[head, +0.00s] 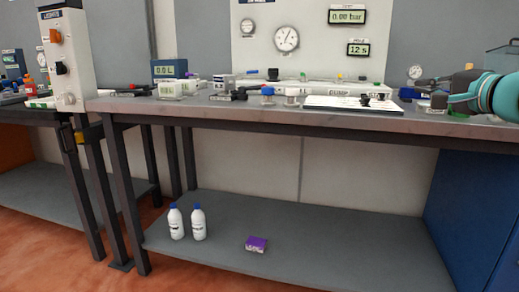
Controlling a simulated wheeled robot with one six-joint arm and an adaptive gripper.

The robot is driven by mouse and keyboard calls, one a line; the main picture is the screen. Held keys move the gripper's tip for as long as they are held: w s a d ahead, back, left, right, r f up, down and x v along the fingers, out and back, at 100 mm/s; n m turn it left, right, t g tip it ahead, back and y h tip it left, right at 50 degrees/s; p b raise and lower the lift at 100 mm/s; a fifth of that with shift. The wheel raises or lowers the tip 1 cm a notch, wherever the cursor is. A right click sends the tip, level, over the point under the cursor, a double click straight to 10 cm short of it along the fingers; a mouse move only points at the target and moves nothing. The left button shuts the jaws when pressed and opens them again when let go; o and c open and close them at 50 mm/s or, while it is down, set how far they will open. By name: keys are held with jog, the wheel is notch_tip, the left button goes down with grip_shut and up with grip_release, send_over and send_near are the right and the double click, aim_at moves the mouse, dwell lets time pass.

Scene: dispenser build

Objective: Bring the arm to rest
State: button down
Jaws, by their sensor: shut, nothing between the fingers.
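Part of my own arm (496,97), teal with dark grey joints, reaches in from the right edge, in front of the right end of the workbench (290,112). Its fingers cannot be made out; my gripper is not in view. Nothing held by the arm is seen in this view.
The bench top carries a white board (352,103), a blue-capped container (268,95) and small devices. A white switch box (67,58) stands at the left. Two white bottles (176,222) (198,223) and a purple-topped box (256,244) sit on the lower shelf (330,250), otherwise mostly clear.

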jog(key=s+a+f+n+g+h, duration=0.1)
jog(key=s+a+f+g, duration=0.2)
jog(key=f, duration=0.7)
jog(key=s+f+n+g+h, duration=0.1)
jog(key=s+f+g, duration=0.3)
jog(key=f, duration=0.7)
jog(key=s+a+f+n+g+h+p, duration=0.1)
jog(key=s+a+f+n+g+p, duration=0.1)
jog(key=s+a+f+n, duration=0.45)
jog(key=s+a+f+n+g+h+p, duration=0.25)
jog(key=s+a+f, duration=0.2)
jog(key=s, duration=0.45)
jog(key=s+a, duration=0.1)
jog(key=s+a+n+y, duration=0.1)
jog(key=a, duration=0.1)
jog(key=a+n, duration=0.1)
jog(key=a, duration=0.1)
jog(key=shift+s+r, duration=0.1)
jog(key=shift+s, duration=0.3)
